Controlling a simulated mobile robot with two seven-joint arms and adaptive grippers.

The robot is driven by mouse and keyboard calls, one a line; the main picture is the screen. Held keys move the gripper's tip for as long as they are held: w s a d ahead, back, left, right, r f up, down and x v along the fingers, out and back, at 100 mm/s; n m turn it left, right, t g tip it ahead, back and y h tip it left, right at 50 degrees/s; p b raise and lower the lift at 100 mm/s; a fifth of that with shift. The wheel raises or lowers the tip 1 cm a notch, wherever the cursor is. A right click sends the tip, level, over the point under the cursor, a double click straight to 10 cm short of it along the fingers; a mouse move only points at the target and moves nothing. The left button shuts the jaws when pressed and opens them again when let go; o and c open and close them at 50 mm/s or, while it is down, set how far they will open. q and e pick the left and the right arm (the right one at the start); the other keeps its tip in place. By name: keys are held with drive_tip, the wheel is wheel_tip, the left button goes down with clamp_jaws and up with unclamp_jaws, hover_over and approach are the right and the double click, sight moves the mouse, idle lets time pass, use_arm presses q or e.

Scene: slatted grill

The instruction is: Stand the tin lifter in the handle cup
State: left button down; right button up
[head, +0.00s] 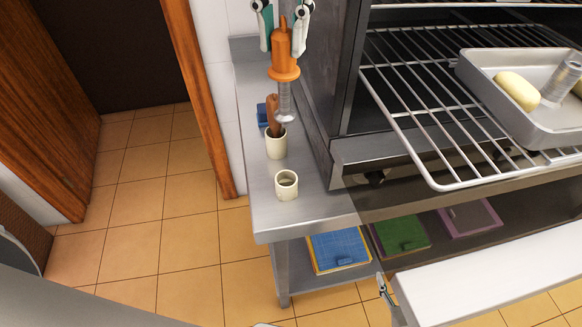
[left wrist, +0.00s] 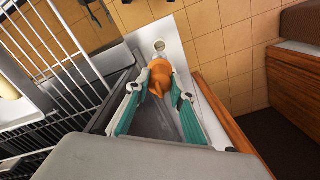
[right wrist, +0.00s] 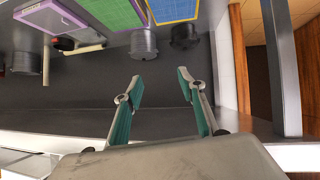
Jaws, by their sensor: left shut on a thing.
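The tin lifter, with an orange handle (head: 282,52) and a grey shaft (head: 285,103) pointing down, is upright in my left gripper (head: 282,32). The gripper is shut on the orange part, which also shows in the left wrist view (left wrist: 158,78). Two cream cups stand on the steel counter: a near, empty one (head: 286,186) and a far one (head: 276,147) with a brown handle (head: 273,110) in it. The shaft's lower end appears above the far cup; its exact height is unclear. My right gripper (right wrist: 160,82) is open and empty, low beside the counter.
A blue block (head: 262,115) sits behind the far cup. A steel oven with a wire rack (head: 430,135) stands to the right, holding a metal tray (head: 535,117). Coloured boards (head: 340,250) lie on the shelf below. The counter's front corner is clear.

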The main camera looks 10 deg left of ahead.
use_arm(q)
drive_tip(key=shift+w+f, duration=0.15)
drive_tip(key=shift+f, duration=0.15)
hover_over(285, 115)
wheel_tip(285, 115, down, 5)
drive_tip(key=shift+w+a+f+b, duration=0.1)
drive_tip(key=shift+w+f+b, duration=0.05)
drive_tip(key=shift+b, duration=0.3)
wheel_tip(285, 115, down, 9)
drive_tip(key=shift+w+r, duration=0.1)
drive_tip(key=shift+f, duration=2.7)
use_arm(e)
drive_tip(key=shift+s+a+f, duration=0.2)
drive_tip(key=shift+s+f, duration=0.15)
drive_tip(key=shift+f, duration=0.1)
drive_tip(key=shift+s+a+f, duration=0.15)
drive_tip(key=shift+s+f, duration=0.2)
drive_tip(key=shift+f, duration=0.1)
use_arm(q)
drive_tip(key=shift+f, duration=0.15)
drive_tip(key=c, duration=1.8)
unclamp_jaws()
drive_tip(key=shift+o, duration=0.2)
use_arm(e)
drive_tip(key=shift+w+r, duration=0.1)
drive_tip(key=shift+r, duration=0.1)
